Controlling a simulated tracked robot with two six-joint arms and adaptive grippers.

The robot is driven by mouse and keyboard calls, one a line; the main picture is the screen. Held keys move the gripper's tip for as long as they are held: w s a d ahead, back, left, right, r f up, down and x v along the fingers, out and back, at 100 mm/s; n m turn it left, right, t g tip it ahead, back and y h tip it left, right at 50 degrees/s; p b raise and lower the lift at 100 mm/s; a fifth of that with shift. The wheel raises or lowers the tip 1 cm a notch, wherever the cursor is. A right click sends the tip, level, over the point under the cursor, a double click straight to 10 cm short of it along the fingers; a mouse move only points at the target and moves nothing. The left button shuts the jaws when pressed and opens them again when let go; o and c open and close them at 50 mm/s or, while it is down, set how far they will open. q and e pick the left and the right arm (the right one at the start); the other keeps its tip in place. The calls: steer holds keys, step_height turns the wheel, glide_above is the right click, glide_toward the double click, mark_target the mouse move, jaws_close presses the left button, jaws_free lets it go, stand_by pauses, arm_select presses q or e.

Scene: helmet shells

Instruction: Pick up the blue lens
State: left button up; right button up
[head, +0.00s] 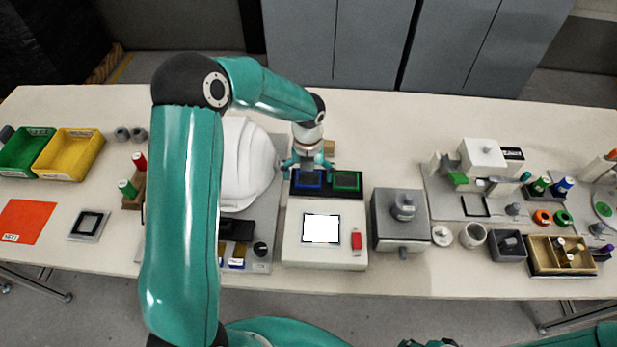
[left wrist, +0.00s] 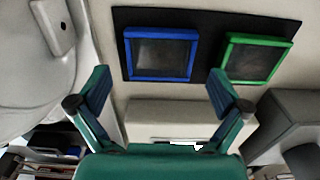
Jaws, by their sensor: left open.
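The blue lens (head: 308,180) is a dark square pane in a blue frame. It lies in the left part of a black holder (head: 328,194), and it also shows in the left wrist view (left wrist: 161,54), ahead of the fingers. My left gripper (head: 308,164) is open and empty, just above the blue lens in the head view. In the left wrist view its two fingertips (left wrist: 158,84) stand apart, one on each side of the lens's near edge. I cannot tell whether they touch anything. My right gripper does not clearly show.
A green-framed lens (head: 346,180) lies right beside the blue one in the same holder. A white helmet shell (head: 246,165) stands close on the left. In front is a white box with a bright screen (head: 321,228) and a red switch (head: 356,241). A grey metal box (head: 399,222) stands to the right.

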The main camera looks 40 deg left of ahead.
arm_select(q)
steer(key=shift+f, duration=0.7)
steer(key=c, duration=1.2)
steer(key=shift+r, duration=0.2)
